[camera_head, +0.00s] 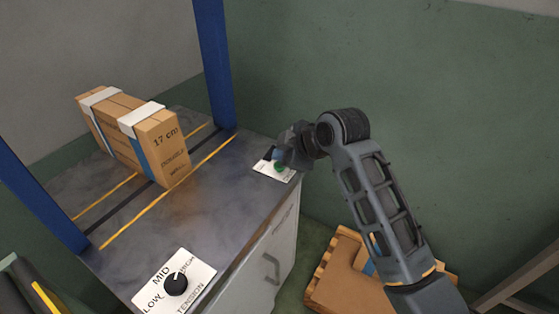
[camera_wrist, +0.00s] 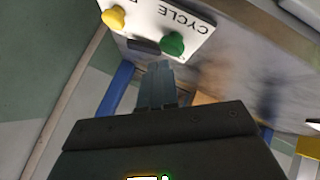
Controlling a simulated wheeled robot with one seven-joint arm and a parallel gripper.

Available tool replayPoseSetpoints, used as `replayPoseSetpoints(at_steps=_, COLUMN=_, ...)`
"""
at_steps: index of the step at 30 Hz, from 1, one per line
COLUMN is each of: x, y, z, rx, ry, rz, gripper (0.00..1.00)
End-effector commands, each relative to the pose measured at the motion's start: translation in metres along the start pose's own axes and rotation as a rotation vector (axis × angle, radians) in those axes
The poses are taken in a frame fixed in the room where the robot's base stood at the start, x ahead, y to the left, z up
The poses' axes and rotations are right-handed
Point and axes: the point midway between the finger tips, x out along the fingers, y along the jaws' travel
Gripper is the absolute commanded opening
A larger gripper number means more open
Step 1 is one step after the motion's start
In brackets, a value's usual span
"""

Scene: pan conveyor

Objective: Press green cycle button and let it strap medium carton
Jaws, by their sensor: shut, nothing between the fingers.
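The green cycle button (camera_wrist: 173,43) sits on a white panel lettered CYCLE (camera_wrist: 196,22), beside a yellow button (camera_wrist: 114,17). In the head view the green button (camera_head: 280,168) is partly hidden by my gripper (camera_head: 279,158). My gripper is shut and empty; in the wrist view its fingertips (camera_wrist: 160,68) are close to the green button, and I cannot tell whether they touch it. The carton (camera_head: 158,140), marked 17 cm, stands on the strapping machine's table (camera_head: 215,205). White pieces cap its top edges and a blue band shows on its side.
A tension dial (camera_head: 176,284) sits at the table's front corner, its pointer near MID to HIGH. Blue uprights (camera_head: 214,65) stand at both sides of the table. A wooden pallet (camera_head: 335,270) with brown cardboard lies on the floor at right.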

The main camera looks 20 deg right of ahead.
Motion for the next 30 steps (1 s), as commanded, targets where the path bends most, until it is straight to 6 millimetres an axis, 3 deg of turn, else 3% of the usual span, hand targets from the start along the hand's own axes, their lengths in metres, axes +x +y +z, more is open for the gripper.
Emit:
replayPoseSetpoints(at_steps=14, x=-0.005, y=0.004, z=-0.004, rx=-0.001, ry=0.001, rz=0.001, gripper=0.0)
replayPoseSetpoints(at_steps=30, x=-0.037, y=0.027, z=-0.028, rx=-0.001, ry=0.001, rz=0.001, gripper=0.0)
